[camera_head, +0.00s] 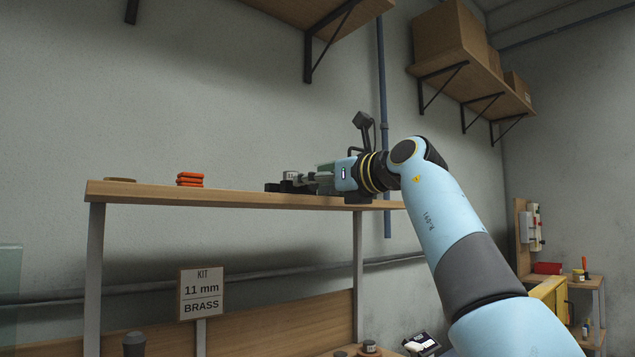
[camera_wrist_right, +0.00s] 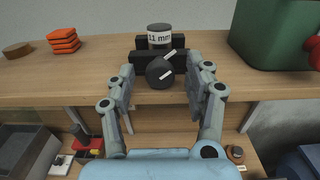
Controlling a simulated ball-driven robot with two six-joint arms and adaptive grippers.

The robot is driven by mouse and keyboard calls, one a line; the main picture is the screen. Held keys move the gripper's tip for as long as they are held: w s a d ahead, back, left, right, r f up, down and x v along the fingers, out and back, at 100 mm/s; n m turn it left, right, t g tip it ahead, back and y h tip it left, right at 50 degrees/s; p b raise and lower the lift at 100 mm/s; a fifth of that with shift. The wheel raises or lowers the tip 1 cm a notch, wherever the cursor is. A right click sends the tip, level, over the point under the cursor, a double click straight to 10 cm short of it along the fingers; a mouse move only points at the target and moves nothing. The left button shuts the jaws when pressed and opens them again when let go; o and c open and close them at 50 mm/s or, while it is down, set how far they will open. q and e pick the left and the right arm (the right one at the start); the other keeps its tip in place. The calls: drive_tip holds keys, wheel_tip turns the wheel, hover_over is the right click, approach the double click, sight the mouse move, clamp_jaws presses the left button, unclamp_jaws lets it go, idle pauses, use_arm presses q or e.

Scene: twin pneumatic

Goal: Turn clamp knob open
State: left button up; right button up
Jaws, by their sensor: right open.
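The clamp knob (camera_wrist_right: 160,73) is a dark round knob with a white line on it, seen in the right wrist view at the front of a black clamp (camera_wrist_right: 177,57). A grey cylinder labelled "11 mm" (camera_wrist_right: 160,38) stands in the clamp. The clamp also shows low on the high shelf in the head view (camera_head: 287,187), partly hidden. My right gripper (camera_wrist_right: 160,84) is open, its two fingers on either side of the knob with gaps visible; it also shows at the shelf in the head view (camera_head: 312,181). My left gripper is not in view.
Stacked orange pieces (camera_head: 190,179) and a flat brown disc (camera_head: 120,180) lie on the wooden shelf (camera_head: 230,197). A green bin (camera_wrist_right: 283,35) stands right of the clamp in the wrist view. A sign reads "KIT 11 mm BRASS" (camera_head: 201,293) below.

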clamp_jaws()
drive_tip(key=n, duration=0.4)
drive_tip(key=shift+b, duration=0.3)
unclamp_jaws()
drive_tip(key=shift+s, duration=0.1)
drive_tip(key=v, duration=1.2)
